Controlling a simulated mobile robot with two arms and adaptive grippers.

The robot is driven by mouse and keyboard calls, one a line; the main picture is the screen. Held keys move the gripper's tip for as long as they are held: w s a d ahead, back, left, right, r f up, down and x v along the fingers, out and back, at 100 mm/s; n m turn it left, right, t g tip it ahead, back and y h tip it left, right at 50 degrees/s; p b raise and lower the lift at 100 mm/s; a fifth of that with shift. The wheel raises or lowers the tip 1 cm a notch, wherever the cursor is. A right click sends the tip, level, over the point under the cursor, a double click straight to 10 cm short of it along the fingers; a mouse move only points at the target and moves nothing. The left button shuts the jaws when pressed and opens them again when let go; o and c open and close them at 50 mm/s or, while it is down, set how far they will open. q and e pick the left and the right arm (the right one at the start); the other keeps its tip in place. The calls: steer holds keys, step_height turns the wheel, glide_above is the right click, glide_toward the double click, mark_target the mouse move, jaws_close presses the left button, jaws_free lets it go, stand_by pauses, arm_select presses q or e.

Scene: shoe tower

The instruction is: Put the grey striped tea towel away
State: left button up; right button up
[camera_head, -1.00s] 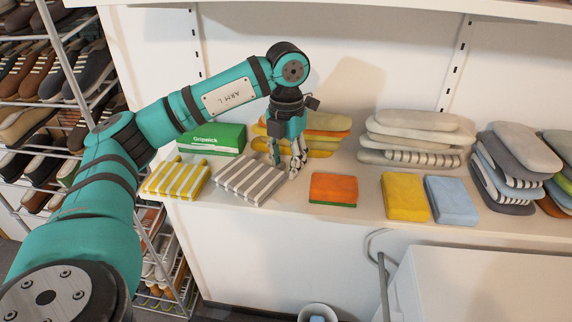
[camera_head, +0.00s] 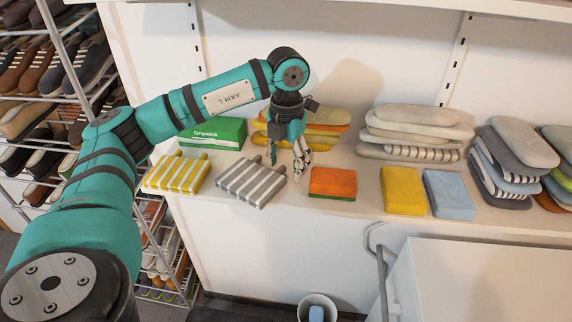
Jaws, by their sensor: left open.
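The grey striped tea towel (camera_head: 251,183) lies folded on the shelf, between a yellow striped towel (camera_head: 178,174) and an orange sponge-like block (camera_head: 333,183). My left gripper (camera_head: 286,172) points down just right of and behind the grey striped towel, with its fingers apart and nothing seen between them. I cannot tell whether a fingertip touches the towel's far right corner. A stack of grey and white cloths (camera_head: 415,133), one of them striped, stands further right. My right gripper does not show.
A green Gripstick box (camera_head: 213,134) and a yellow and orange stack (camera_head: 325,120) stand behind. Yellow (camera_head: 403,190) and blue (camera_head: 451,193) blocks lie right. A shoe rack (camera_head: 62,90) is left. A bin (camera_head: 317,306) and white cabinet (camera_head: 480,280) are below.

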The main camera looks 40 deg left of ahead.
arm_select(q)
step_height(320, 180, up, 6)
steer(key=shift+f+b, duration=0.25)
steer(key=shift+b, duration=0.5)
steer(key=shift+r, duration=0.6)
